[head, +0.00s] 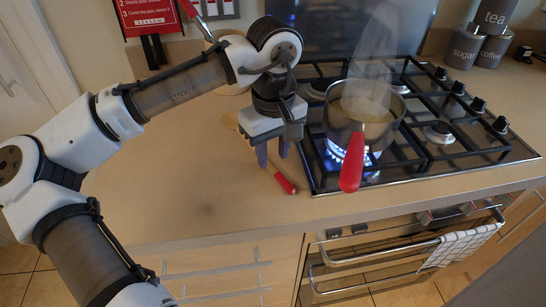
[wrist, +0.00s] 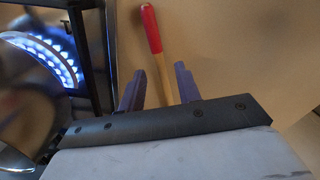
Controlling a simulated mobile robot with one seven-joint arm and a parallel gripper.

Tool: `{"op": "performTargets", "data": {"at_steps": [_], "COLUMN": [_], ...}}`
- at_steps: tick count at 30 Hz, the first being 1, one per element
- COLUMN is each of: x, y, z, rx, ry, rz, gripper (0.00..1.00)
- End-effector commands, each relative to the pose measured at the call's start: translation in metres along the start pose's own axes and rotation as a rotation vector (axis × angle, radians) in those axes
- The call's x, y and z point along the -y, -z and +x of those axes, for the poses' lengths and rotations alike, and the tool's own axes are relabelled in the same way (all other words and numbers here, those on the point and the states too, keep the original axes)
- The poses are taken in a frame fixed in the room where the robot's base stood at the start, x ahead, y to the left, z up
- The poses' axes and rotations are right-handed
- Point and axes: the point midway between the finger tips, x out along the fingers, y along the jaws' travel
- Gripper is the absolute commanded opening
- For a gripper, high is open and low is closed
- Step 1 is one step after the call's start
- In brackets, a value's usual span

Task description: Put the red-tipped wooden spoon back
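The red-tipped wooden spoon (head: 285,182) lies on the wooden counter, left of the hob's front corner. Its red end points towards the counter's front edge, and the rest runs back behind my gripper. My gripper (head: 273,160) points down over the spoon, with its two fingers apart. In the wrist view, the spoon's red end (wrist: 151,28) lies ahead of my gripper (wrist: 160,69). The wooden handle runs back between the open fingers, with a gap on each side.
A steaming pan (head: 372,122) with a red handle sits over a lit blue flame, close right of my gripper. The black hob grates (head: 440,150) extend right. Canisters (head: 466,48) stand at the back right. The counter (head: 180,190) is clear at front left.

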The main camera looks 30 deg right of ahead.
Motion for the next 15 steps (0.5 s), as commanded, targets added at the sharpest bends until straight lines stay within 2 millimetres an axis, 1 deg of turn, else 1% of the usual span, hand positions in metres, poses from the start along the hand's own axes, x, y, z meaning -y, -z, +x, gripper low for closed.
{"op": "performTargets", "data": {"at_steps": [1, 3, 9, 12, 15], "x": [-0.001, -0.001, -0.001, -0.001, 0.0], "y": [0.0, 0.0, 0.0, 0.0, 0.0], "z": [-0.011, -0.027, -0.068, -0.082, -0.091], "rx": [-0.002, -0.002, -0.002, 0.0, -0.001], "ry": [-0.003, -0.003, -0.002, -0.002, 0.0], "rz": [0.001, 0.0, 0.001, 0.0, 0.0], "gripper": [0.34, 0.34, 0.34, 0.34, 0.34]}}
